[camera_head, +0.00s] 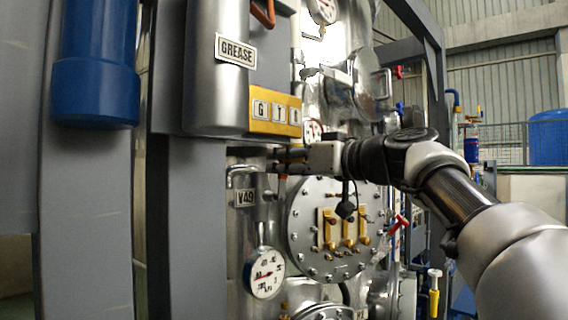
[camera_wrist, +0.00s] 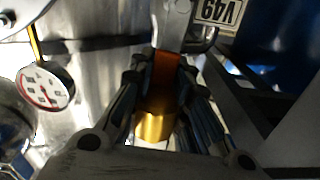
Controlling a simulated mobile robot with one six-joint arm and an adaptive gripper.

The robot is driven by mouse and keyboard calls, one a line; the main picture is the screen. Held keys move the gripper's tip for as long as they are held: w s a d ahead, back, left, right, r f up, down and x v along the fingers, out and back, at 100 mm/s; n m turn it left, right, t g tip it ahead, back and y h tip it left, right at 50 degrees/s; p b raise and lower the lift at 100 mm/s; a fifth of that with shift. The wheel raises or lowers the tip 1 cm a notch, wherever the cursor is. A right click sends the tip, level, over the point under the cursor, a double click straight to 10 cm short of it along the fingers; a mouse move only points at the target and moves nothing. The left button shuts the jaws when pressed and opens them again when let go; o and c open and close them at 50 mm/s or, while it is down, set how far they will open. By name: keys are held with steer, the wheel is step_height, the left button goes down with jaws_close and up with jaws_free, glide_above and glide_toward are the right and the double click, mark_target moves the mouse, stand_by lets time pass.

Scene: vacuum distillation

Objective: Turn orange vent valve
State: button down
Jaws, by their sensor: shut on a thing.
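The orange vent valve's handle (camera_wrist: 166,70) stands between my gripper's fingertips in the wrist view, with a gold cylindrical part (camera_wrist: 155,124) showing between the fingers nearer the camera. My gripper (camera_wrist: 163,78) is shut on the orange handle, a finger on each side of it. In the head view my gripper (camera_head: 288,160) reaches left, just below the yellow-framed letter plate (camera_head: 275,114) and above the round bolted flange. There the handle is mostly hidden by the gripper.
A pressure gauge (camera_head: 265,273) sits below the tag. The bolted flange (camera_head: 312,250) with brass fittings lies close under my wrist. A red-handled valve (camera_head: 399,222) is to the right.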

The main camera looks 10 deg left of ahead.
steer(key=c, duration=1.5)
jaws_free()
steer(key=v, duration=1.2)
